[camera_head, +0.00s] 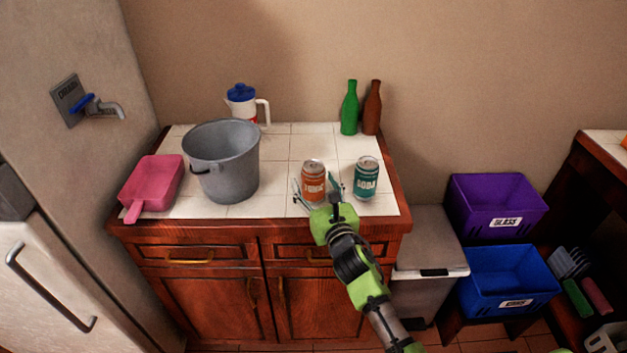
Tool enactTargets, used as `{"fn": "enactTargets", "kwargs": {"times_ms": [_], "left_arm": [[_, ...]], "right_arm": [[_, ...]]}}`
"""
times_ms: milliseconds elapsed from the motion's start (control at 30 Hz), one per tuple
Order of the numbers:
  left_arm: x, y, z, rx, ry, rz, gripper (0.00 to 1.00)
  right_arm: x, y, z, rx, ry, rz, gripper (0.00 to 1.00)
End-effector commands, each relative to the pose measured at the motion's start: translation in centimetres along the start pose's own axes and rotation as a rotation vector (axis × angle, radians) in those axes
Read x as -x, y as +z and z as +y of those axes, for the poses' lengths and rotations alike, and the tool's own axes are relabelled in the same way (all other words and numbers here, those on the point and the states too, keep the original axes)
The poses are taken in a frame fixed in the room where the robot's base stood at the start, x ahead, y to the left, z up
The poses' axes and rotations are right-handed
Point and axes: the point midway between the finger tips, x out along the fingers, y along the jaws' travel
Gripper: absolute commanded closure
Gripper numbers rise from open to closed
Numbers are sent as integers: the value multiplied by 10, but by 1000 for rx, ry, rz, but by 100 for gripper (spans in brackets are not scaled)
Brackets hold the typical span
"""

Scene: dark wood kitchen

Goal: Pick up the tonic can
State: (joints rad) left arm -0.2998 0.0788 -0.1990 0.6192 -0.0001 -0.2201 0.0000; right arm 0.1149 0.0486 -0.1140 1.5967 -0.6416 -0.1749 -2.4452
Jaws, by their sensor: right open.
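The orange tonic can (313,178) stands upright on the white tiled counter near its front edge. My right gripper (316,190) is open, with one finger at each side of the orange can. The lower part of the can is partly hidden by the gripper, and I cannot tell whether the fingers touch it. A teal soda can (366,178) stands upright just right of the gripper. My left gripper is not in view.
A grey bucket (222,160), a pink dustpan (153,184) and a white jug with a blue lid (242,103) stand left. Green (349,110) and brown (372,110) bottles stand at the back. Purple (495,205) and blue (508,280) bins are right of the cabinet.

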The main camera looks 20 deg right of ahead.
Motion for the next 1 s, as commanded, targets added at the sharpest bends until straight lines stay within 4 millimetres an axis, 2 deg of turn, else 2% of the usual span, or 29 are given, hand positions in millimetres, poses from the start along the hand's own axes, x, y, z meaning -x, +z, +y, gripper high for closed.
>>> {"fn": "enactTargets", "kwargs": {"times_ms": [100,367,533,567,1000], "left_arm": [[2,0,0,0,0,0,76],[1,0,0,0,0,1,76],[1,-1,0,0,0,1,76],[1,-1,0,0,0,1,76],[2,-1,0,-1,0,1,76]], "right_arm": [[-11,0,-1,1,-1,0,39],[-13,0,0,1,-1,0,39],[-13,0,0,1,-1,0,81],[-13,0,0,1,-1,0,84],[-13,3,0,2,0,-1,84]]}}
